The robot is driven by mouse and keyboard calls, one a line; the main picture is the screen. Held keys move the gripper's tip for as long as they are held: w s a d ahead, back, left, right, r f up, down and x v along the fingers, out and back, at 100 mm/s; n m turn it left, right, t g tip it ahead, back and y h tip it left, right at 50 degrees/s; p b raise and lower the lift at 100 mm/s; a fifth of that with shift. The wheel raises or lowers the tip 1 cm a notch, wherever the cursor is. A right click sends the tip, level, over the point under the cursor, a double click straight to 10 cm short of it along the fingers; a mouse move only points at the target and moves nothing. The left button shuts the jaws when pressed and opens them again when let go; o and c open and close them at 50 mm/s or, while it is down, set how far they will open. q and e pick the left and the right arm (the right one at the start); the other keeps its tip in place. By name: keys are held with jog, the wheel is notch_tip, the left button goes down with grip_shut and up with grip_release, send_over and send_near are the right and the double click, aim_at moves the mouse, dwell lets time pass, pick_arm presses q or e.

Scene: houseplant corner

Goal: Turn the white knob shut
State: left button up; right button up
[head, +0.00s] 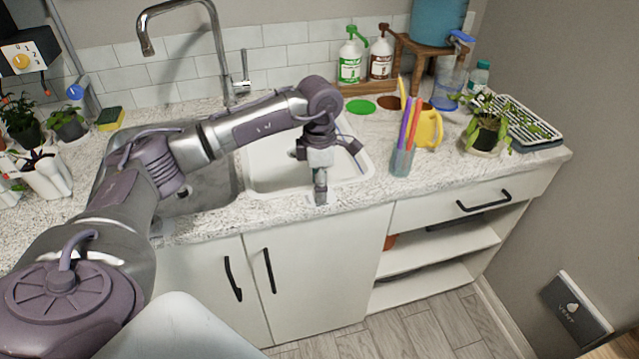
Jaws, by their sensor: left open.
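A dark plate (577,309) marked VENT is on the grey wall at the lower right. It bears a small white shape (572,307) that may be the white knob; it is too small to tell its turn position. No other white knob is clear in the head view. My left gripper (320,196) is open and empty, pointing down at the front rim of the sink, far to the left of the plate. It touches no knob. My right gripper is not in view.
A box with a yellow dial (20,61) and a blue knob (75,91) are at the upper left. A cup of pens (402,161), a yellow mug (428,128) and a potted plant (484,138) stand right of the sink (355,178). The floor before the cabinet is clear.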

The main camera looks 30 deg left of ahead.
pick_arm(q)
jog(key=shift+r, duration=0.1)
notch_tip(320, 180, up, 12)
jog(key=shift+a, duration=0.15)
jog(key=shift+w, duration=0.1)
dwell(0.5)
